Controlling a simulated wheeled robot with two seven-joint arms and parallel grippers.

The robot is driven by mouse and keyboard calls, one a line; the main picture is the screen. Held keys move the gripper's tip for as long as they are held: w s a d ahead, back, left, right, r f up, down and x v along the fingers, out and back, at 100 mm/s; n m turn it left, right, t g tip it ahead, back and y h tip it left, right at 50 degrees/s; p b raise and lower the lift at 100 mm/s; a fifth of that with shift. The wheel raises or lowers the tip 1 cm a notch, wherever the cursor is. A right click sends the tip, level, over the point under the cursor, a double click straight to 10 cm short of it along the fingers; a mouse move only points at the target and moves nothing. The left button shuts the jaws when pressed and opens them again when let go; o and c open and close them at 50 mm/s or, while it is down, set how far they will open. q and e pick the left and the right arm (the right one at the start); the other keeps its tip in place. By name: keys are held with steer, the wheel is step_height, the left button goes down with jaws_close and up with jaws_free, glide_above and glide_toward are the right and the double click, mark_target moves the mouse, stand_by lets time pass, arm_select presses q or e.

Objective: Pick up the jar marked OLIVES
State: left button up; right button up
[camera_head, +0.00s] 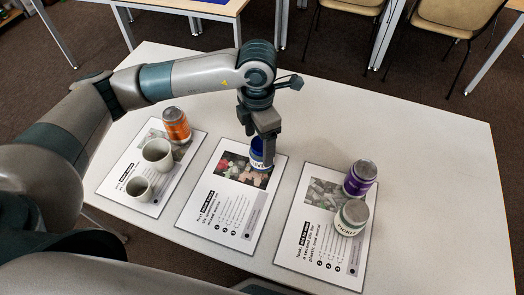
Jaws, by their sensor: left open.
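A jar with a blue and white band (257,161) stands on the middle printed sheet (226,205); its lettering is mostly hidden by the gripper, so I cannot read the whole word. My left gripper (264,158) is pointing down right at this jar, its fingers around or in front of the jar's top; I cannot tell whether they touch it. The left gripper is open. A jar marked PICKLES or similar (351,218) stands on the right sheet. My right gripper is not in view.
An orange can (176,125) and two pale cups (158,154) (139,188) stand on the left sheet (114,192). A purple can (361,178) stands behind the pickles jar on the right sheet (317,255). The white table (431,180) is clear on the right.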

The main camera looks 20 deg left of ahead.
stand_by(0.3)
arm_select(q)
steer(key=shift+f, duration=0.25)
steer(key=shift+w+d+f+p, duration=0.1)
steer(key=shift+f+p, duration=0.15)
steer(key=shift+f, duration=0.55)
steer(key=shift+w+d+f+p, duration=0.15)
steer(key=shift+f+p, duration=0.15)
steer(key=shift+f, duration=0.45)
steer(key=shift+w+d+f+p, duration=0.1)
steer(key=shift+f+p, duration=0.15)
steer(key=shift+f, duration=0.55)
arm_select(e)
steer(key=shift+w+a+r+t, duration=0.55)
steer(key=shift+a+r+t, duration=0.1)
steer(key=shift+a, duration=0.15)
arm_select(q)
steer(key=c, duration=1.2)
